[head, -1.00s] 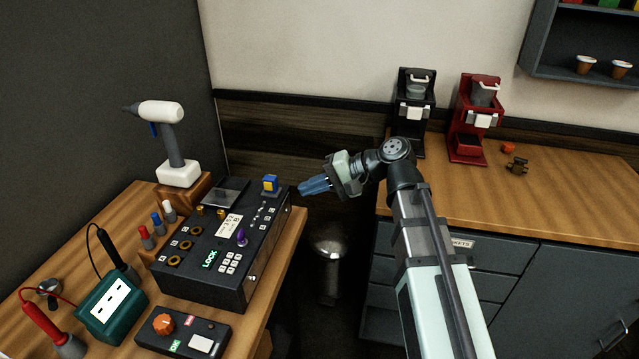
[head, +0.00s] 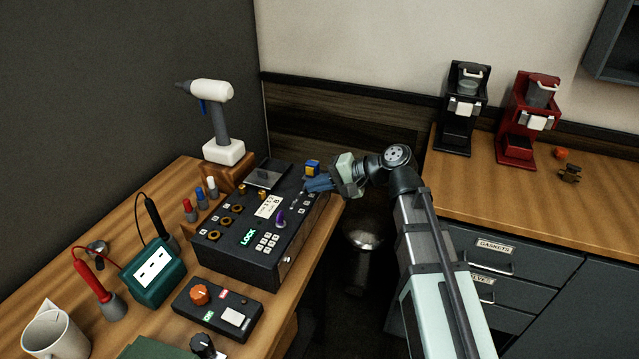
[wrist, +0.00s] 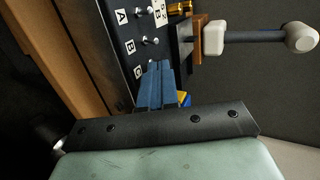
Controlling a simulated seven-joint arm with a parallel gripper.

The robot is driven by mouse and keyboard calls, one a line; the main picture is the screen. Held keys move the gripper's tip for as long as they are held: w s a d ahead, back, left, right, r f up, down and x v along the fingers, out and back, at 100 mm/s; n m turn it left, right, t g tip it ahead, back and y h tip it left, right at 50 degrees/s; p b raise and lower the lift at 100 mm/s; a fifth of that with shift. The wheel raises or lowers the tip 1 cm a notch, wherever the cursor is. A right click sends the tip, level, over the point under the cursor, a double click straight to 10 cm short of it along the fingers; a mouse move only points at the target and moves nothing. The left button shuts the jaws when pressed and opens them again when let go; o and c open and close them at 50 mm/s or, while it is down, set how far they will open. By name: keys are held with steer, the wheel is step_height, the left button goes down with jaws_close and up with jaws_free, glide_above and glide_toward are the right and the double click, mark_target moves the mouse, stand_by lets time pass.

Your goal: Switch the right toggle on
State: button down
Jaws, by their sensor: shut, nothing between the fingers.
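The black control box (head: 235,262) stands on the left bench with small metal toggles (head: 296,202) along the right part of its top. In the wrist view two silver toggles show, the B toggle (wrist: 150,41) and the A toggle (wrist: 138,11). In the wrist view the fingertips (wrist: 158,66) are close to the toggle row; contact cannot be told.
A blue and yellow block (head: 312,168) sits just behind my fingers on the box. A purple knob (head: 280,217) and a keypad (head: 267,242) are nearer. A white tool on a stand (head: 218,120) rises at the back left.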

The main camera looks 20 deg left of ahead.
steer(key=shift+a+r+h, duration=0.25)
steer(key=shift+h, duration=0.45)
steer(key=shift+a+r+h, duration=0.2)
steer(key=shift+r+h, duration=0.05)
steer(key=shift+h, duration=0.45)
steer(key=shift+a+r+h, duration=0.1)
steer(key=shift+a+h, duration=0.1)
steer(key=shift+h, duration=0.2)
steer(key=shift+a+h, duration=0.2)
steer(key=shift+h, duration=0.3)
steer(key=shift+a+r, duration=0.2)
steer(key=shift+a, duration=0.15)
steer(key=shift+r, duration=0.15)
steer(key=shift+r, duration=0.65)
